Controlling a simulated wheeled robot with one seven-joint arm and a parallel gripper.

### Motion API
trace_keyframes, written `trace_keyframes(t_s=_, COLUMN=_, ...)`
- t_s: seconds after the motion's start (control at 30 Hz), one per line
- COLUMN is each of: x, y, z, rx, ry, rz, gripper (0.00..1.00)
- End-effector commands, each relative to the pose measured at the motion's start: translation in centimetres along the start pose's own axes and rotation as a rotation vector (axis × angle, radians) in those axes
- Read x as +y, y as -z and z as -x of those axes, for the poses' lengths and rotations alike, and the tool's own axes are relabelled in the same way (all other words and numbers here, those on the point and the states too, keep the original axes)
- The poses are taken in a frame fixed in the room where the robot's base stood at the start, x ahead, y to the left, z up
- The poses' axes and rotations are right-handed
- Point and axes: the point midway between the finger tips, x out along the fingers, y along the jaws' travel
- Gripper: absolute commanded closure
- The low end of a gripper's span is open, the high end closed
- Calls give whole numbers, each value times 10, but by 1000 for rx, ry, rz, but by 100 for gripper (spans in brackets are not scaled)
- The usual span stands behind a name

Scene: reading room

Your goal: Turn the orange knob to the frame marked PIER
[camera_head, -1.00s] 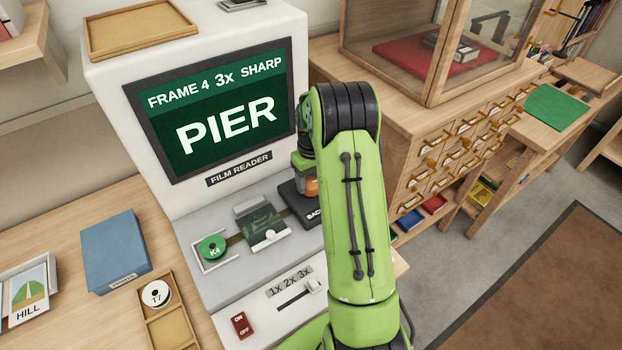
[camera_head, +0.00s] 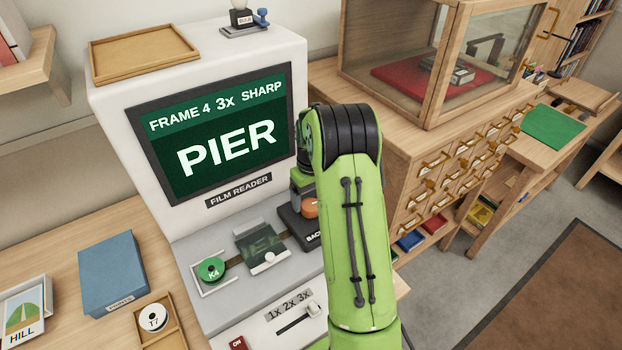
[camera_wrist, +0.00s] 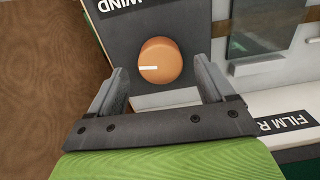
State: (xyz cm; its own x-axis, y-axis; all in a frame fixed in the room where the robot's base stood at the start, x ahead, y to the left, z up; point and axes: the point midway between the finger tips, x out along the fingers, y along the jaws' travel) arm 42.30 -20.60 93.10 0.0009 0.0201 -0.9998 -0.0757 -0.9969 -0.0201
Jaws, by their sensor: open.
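The film reader screen (camera_head: 222,135) reads "FRAME 4 3x SHARP" with PIER in large letters. The orange knob (camera_wrist: 165,60) sits on a dark block (camera_wrist: 120,30) marked "WIND" in the wrist view, with a white pointer line on its face. In the head view the knob (camera_head: 310,208) is partly hidden by my arm. My gripper (camera_wrist: 160,82) is open in the wrist view, one finger on each side just short of the knob, with visible gaps. The knob stands between the fingertips or slightly beyond them; I cannot tell which.
A green K4 reel (camera_head: 211,269) and a glass film gate (camera_head: 262,246) sit left of the knob block. The 1x 2x 3x slider (camera_head: 300,318) is in front. A wooden cabinet with a glass case (camera_head: 400,65) stands to the right.

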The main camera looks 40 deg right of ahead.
Motion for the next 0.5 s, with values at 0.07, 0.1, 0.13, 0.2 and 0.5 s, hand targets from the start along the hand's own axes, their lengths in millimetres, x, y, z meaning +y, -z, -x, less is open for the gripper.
trace_keyframes(t_s=0.07, x=0, y=1, z=26, rx=5, ry=-2, rz=1, gripper=18)
trace_keyframes(t_s=0.1, x=0, y=1, z=38, rx=6, ry=-2, rz=1, gripper=18)
trace_keyframes(t_s=0.13, x=0, y=1, z=47, rx=7, ry=-3, rz=1, gripper=18)
trace_keyframes(t_s=0.2, x=0, y=1, z=67, rx=6, ry=-3, rz=1, gripper=18)
trace_keyframes(t_s=0.5, x=0, y=0, z=132, rx=3, ry=-1, rz=1, gripper=18)
